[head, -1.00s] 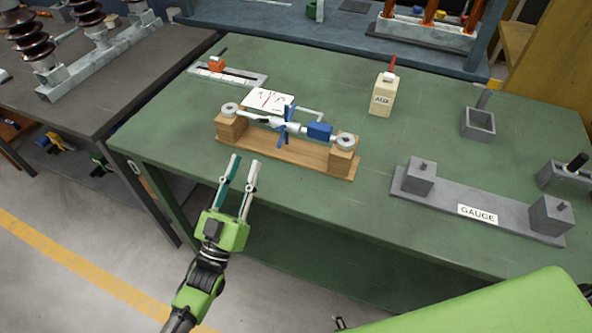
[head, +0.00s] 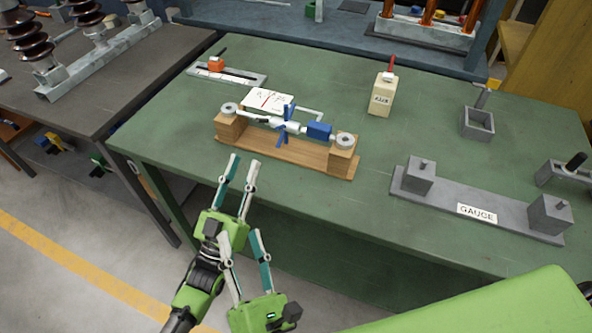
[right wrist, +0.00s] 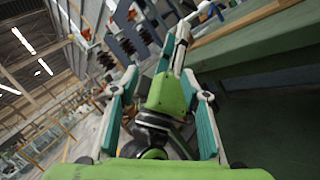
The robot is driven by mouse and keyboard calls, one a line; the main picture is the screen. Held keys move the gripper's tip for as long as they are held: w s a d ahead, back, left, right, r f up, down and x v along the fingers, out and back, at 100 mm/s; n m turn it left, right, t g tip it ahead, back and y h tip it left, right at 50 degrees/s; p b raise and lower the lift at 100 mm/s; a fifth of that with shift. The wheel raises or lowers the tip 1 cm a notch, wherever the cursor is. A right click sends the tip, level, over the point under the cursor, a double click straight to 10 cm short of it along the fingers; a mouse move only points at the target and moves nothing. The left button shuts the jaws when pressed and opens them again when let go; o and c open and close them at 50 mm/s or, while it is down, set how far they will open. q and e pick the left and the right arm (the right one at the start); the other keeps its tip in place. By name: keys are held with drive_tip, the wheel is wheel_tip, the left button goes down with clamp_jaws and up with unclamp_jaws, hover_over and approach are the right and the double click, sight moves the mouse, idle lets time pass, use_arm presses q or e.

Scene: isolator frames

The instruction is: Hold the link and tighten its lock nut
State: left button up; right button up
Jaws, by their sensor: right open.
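The link (head: 292,127) lies across a wooden stand (head: 285,152) on the green table, with an eye resting on each end block. It has a blue sleeve (head: 319,131) toward its right end. A blue piece, perhaps the lock nut or a wrench on it (head: 282,136), sits near its middle. My left gripper (head: 240,172) is open and empty in front of the stand, apart from it. My right gripper (head: 243,241) is open and empty below the left one, off the table's front edge. The right wrist view shows my left gripper (right wrist: 178,90) ahead, between the right fingers.
A grey gauge (head: 477,212) lies at the table's right. A marked white card (head: 267,100) lies behind the link, and a slide-like tool (head: 226,75) at the back left.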

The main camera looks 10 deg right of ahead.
drive_tip(key=w+d+r+m+h, duration=0.1)
drive_tip(key=w+d+r+h, duration=0.4)
drive_tip(key=w+h, duration=0.15)
drive_tip(key=g+h, duration=0.5)
drive_tip(key=h, duration=0.1)
approach(318, 131)
drive_tip(key=shift+n, duration=0.3)
drive_tip(key=x, duration=1.1)
